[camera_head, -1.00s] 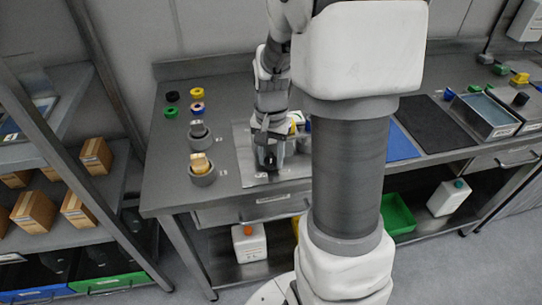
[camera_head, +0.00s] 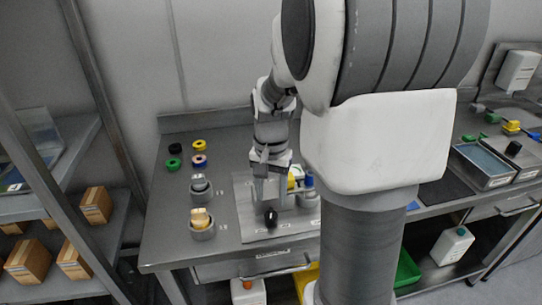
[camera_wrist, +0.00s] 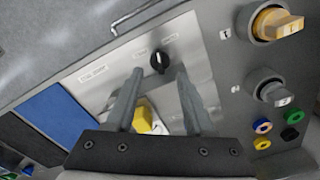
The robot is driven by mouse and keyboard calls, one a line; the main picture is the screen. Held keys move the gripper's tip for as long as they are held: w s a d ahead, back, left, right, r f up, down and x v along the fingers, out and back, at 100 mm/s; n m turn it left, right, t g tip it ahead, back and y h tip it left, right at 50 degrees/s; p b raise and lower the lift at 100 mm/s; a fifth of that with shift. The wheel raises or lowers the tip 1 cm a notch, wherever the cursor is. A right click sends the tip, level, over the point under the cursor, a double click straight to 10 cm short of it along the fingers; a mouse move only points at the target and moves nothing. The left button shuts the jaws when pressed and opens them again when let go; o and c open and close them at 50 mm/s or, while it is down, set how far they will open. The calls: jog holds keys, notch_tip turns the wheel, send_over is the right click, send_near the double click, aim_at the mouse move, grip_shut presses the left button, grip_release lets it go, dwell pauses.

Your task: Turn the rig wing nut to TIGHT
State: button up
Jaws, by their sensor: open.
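The wing nut shows as a small black knob (camera_head: 271,217) on a light metal plate (camera_head: 254,234) near the front edge of the bench. In the wrist view the black wing nut (camera_wrist: 159,63) has a pale mark on it, with small labels beside it that are too small to read surely. My gripper (camera_head: 270,192) hangs above and just behind the nut in the head view. In the wrist view my gripper (camera_wrist: 159,72) is open and empty, its two fingers apart on either side of the nut in the picture, not touching it.
A yellow part (camera_wrist: 142,115) stands behind the fingers. Grey holders with a tan knob (camera_head: 202,220) and a silver knob (camera_head: 200,187) stand to the left, with several coloured rings behind. A blue mat (camera_wrist: 55,115) lies to the side. A shelf with boxes (camera_head: 30,262) is at far left.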

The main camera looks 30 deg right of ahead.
aim_at(271, 215)
notch_tip(271, 215, up, 11)
jog(key=p, duration=0.2)
jog(key=shift+o, duration=0.4)
